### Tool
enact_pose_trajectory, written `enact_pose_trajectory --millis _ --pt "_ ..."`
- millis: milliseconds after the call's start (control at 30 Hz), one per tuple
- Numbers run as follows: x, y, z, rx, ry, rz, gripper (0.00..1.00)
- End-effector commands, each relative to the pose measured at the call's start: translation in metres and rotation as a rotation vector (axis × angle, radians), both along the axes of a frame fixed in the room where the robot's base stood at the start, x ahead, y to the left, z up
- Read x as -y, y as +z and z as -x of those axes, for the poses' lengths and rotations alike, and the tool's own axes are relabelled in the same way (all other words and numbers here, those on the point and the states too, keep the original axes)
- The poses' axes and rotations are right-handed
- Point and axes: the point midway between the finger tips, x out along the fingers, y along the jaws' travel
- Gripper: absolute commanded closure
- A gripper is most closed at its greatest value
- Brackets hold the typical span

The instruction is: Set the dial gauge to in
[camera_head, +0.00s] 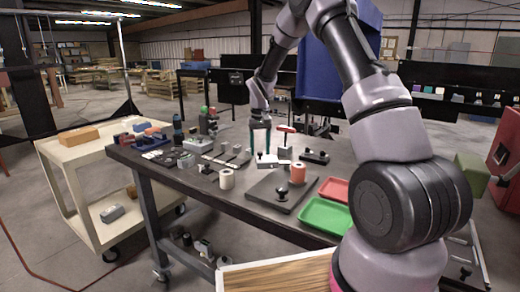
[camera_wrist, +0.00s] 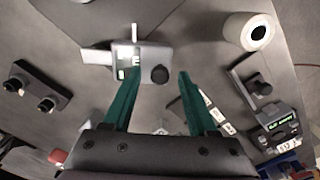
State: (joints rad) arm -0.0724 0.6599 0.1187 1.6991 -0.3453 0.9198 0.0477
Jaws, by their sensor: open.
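A small light-grey gauge (camera_wrist: 128,62) with a lit green display and a round black knob (camera_wrist: 160,74) lies on the dark table, and I take it to be the dial gauge. A white rod stands out from it. In the head view the gauge (camera_head: 267,161) is small, and its reading is illegible there; the wrist view shows only unclear marks on the display. My gripper (camera_wrist: 158,80) has its two teal fingers apart, with the knob between their tips in the wrist view. Whether they touch it cannot be told. The gripper (camera_head: 260,147) hangs fingers-down above the gauge in the head view.
Another device with a green display (camera_wrist: 282,126) shows in the wrist view. A dark plate (camera_head: 268,200) and green tray (camera_head: 325,215) lie in front.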

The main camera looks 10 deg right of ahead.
Motion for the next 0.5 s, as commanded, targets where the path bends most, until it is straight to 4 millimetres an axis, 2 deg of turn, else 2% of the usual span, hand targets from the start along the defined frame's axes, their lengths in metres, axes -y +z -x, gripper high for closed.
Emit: enact_pose_trajectory --millis 167,200,333,367,500 --pt "0.0000 0.0000 0.0000 0.000 0.000 0.000 0.42" --pt "0.0001 0.0001 0.0000 0.000 0.000 0.000 0.45" --pt "0.0001 0.0002 0.0000 0.000 0.000 0.000 0.95" --pt "0.0001 0.0002 0.0000 0.000 0.000 0.000 1.00" --pt "0.0000 0.0003 0.0000 0.000 0.000 0.000 1.00"
